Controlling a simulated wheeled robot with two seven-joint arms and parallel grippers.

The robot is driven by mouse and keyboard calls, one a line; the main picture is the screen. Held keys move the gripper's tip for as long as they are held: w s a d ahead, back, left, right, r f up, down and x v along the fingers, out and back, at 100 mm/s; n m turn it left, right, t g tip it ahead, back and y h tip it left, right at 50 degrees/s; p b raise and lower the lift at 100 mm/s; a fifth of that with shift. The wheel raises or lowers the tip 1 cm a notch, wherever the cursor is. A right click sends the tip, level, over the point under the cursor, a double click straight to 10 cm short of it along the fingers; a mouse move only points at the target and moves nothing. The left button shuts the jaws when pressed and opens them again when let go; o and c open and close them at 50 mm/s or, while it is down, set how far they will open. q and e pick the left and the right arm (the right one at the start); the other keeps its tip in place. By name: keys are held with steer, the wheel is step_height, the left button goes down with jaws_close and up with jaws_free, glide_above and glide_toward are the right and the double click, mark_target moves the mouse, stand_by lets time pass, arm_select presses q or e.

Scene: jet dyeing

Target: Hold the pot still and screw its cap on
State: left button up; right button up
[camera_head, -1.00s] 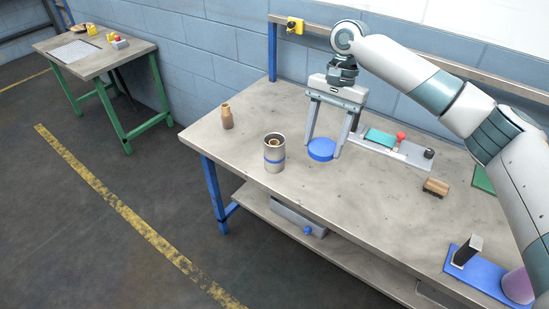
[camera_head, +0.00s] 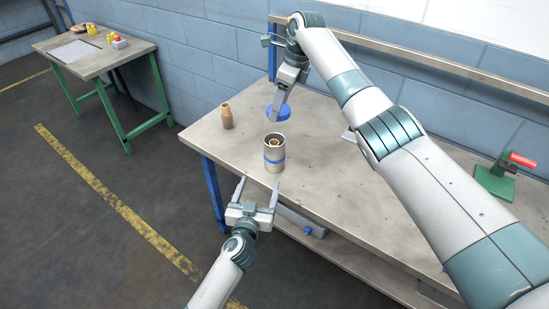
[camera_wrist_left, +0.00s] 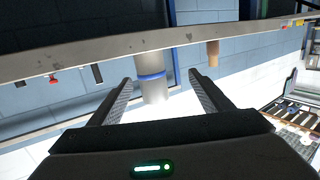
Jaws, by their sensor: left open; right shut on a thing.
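The pot (camera_head: 274,163) is a grey cylinder with a blue band and stands upright near the table's front-left edge. Its top is uncovered and something brownish shows inside. My right gripper (camera_head: 283,103) is shut on the blue cap (camera_head: 275,113), behind the pot in the head view and apart from it. My left gripper (camera_head: 259,180) is open and empty, with its fingers pointing toward the pot from the near side. In the left wrist view the pot (camera_wrist_left: 152,82) shows beyond and between the open fingers (camera_wrist_left: 160,90); I see no contact.
A brown bottle (camera_head: 227,116) stands left of the pot on the workbench (camera_head: 325,185). A green block with a red part (camera_head: 497,180) sits at the right. My right arm covers much of the bench's right side. A second table (camera_head: 95,62) stands far left.

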arm_select(q)
steer(key=t, duration=0.1)
glide_toward(273, 152)
steer(key=w, duration=0.1)
arm_select(e)
steer(key=shift+s+a+f+m, duration=0.1)
steer(key=shift+a+f+m, duration=0.4)
steer(key=shift+f, duration=0.25)
arm_select(q)
steer(key=shift+w+a+f+h, duration=0.15)
steer(key=shift+h, duration=0.25)
steer(key=shift+x, duration=6)
steer(key=c, duration=1.6)
arm_select(e)
steer(key=shift+s+d+x, duration=0.1)
steer(key=shift+d+x, duration=0.05)
steer(key=shift+x, duration=0.65)
steer(key=shift+s+d+x, duration=0.1)
steer(key=shift+d+x, duration=0.1)
steer(key=shift+x, duration=0.65)
steer(key=shift+d+x, duration=0.15)
steer(key=shift+x, duration=0.65)
steer(key=shift+f, duration=0.2)
arm_select(q)
steer(key=shift+f, duration=0.1)
arm_select(e)
steer(key=shift+f, duration=0.85)
